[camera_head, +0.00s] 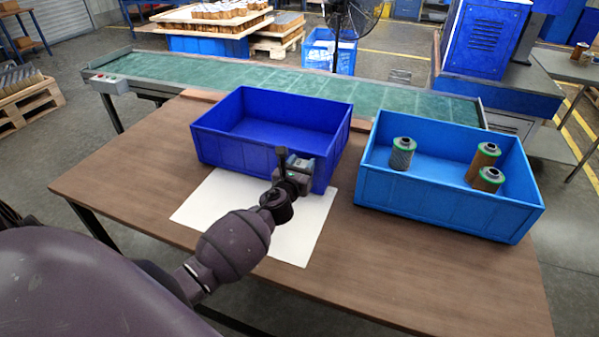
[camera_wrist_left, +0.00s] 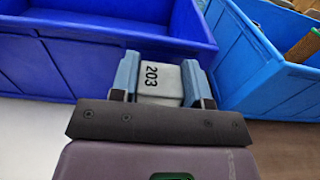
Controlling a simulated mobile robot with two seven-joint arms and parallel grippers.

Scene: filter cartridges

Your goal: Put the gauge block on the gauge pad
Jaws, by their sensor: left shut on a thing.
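My left gripper (camera_head: 300,163) is shut on the gauge block (camera_wrist_left: 159,80), a light grey block marked 203. In the left wrist view the block sits between the two blue-grey fingers (camera_wrist_left: 160,85). In the head view the gripper hides most of the block. The gripper is over the far part of a flat white sheet (camera_head: 225,205), close to the front wall of the dark blue crate. The sheet is the only pad-like thing I see on the table; I cannot tell whether it is the gauge pad. My right gripper is not in view.
The empty dark blue crate (camera_head: 225,147) stands just behind the gripper. A lighter blue crate (camera_head: 440,205) on the right holds a grey filter cartridge (camera_head: 402,155) and two brown ones (camera_head: 484,160). The brown table (camera_head: 420,285) is clear in front. A green conveyor (camera_head: 240,84) runs behind.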

